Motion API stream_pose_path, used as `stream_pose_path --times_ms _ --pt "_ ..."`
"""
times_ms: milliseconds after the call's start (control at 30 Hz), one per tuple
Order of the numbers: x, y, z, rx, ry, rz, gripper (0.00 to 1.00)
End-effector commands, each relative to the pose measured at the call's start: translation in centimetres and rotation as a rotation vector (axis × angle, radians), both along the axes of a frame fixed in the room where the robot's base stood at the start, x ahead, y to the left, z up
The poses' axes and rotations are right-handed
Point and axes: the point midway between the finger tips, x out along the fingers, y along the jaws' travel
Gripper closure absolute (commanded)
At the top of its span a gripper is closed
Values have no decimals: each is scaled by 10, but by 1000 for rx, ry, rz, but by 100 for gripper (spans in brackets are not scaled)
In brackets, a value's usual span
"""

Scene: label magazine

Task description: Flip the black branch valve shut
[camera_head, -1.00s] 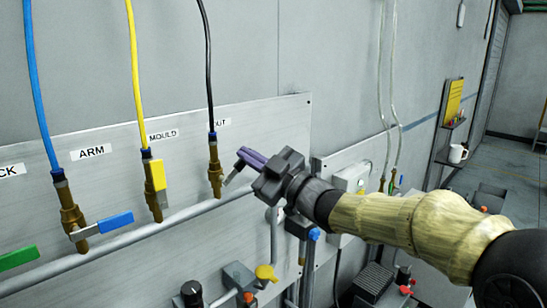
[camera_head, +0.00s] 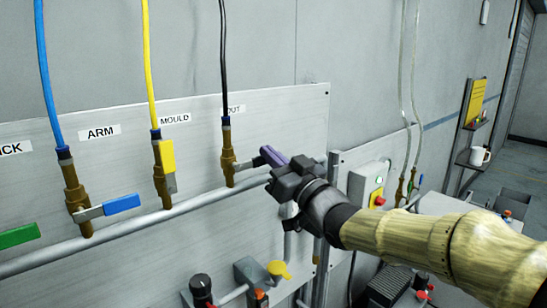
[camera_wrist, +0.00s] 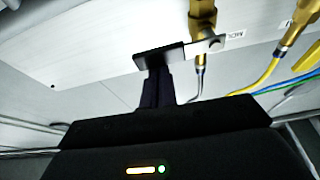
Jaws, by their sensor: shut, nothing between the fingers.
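The black branch valve (camera_head: 228,155) is a brass body on the pipe under the black hose, by a partly hidden label ending in "UT". Its metal lever (camera_head: 246,163) points right, roughly across the hose. Its black grip is mostly hidden behind my gripper there, but the black grip (camera_wrist: 160,54) shows in the wrist view. My gripper (camera_head: 270,154) is shut, with purple fingers at the lever's right end. In the wrist view, the fingers (camera_wrist: 157,82) meet or nearly meet the black grip; contact is not certain.
To the left, the yellow valve handle (camera_head: 167,157) stands along its hose, and the blue handle (camera_head: 122,204) and green handle (camera_head: 18,236) point sideways. A yellow knob (camera_head: 279,269) sits below my gripper. A box with a red button (camera_head: 378,197) is at right.

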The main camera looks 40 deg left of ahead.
Motion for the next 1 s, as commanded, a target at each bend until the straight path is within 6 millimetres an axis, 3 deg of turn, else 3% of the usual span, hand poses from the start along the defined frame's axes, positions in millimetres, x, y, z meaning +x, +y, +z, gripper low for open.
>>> stream_pose_path --times_ms 567,1000 --pt "1 -1 0 3 15 -2 100" --pt "1 -1 41 5 15 -2 100"
